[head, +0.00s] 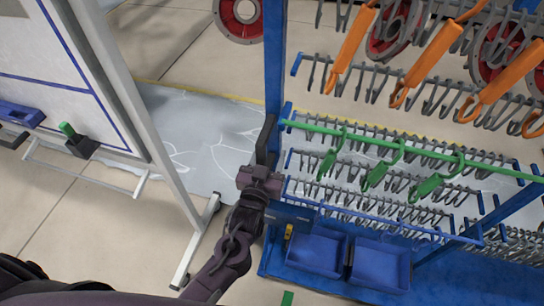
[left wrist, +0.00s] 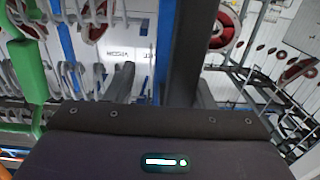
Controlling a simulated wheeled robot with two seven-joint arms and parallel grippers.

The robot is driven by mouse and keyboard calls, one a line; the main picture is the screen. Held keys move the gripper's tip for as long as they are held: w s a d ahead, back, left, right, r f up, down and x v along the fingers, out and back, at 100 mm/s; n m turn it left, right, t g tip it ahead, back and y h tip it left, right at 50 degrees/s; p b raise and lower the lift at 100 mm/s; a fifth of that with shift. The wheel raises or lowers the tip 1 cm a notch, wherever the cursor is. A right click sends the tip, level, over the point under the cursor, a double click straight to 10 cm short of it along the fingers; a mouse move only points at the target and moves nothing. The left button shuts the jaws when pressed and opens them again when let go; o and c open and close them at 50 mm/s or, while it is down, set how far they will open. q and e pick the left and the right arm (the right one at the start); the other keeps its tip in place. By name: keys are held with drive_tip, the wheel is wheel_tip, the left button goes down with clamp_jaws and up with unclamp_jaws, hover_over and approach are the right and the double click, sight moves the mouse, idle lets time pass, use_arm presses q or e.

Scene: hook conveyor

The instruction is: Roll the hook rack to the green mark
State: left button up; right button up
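The hook rack has a blue frame (head: 275,60) with rows of grey hooks and fills the right half of the head view. A dark upright handle (head: 265,140) is on its left post. My left gripper (head: 262,172) is at the lower end of this handle. In the left wrist view the dark handle (left wrist: 187,50) stands between my spread fingers, with a gap on the left side. A small green patch (head: 287,298) shows on the floor at the bottom edge; I cannot tell if it is the whole green mark. My right gripper is not in view.
Orange hooks (head: 428,62) and green hooks (head: 384,168) hang on the rack, above blue bins (head: 380,265). A white board on a metal stand (head: 140,110) is at left, its foot (head: 195,245) near my arm. Grey-marked floor (head: 205,140) lies between.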

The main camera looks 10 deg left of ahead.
use_arm(q)
drive_tip(key=shift+s+d, duration=0.1)
drive_tip(key=shift+d, duration=0.25)
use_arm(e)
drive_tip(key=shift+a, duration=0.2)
use_arm(q)
drive_tip(key=shift+d, duration=0.2)
drive_tip(key=shift+d+r, duration=0.1)
drive_tip(key=shift+d, duration=0.1)
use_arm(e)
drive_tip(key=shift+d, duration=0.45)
use_arm(q)
drive_tip(key=shift+a, duration=0.1)
drive_tip(key=s+b, duration=0.1)
drive_tip(key=s, duration=0.6)
drive_tip(key=shift+s+a+b, duration=0.25)
drive_tip(key=shift+s+b, duration=0.1)
drive_tip(key=shift+b, duration=0.05)
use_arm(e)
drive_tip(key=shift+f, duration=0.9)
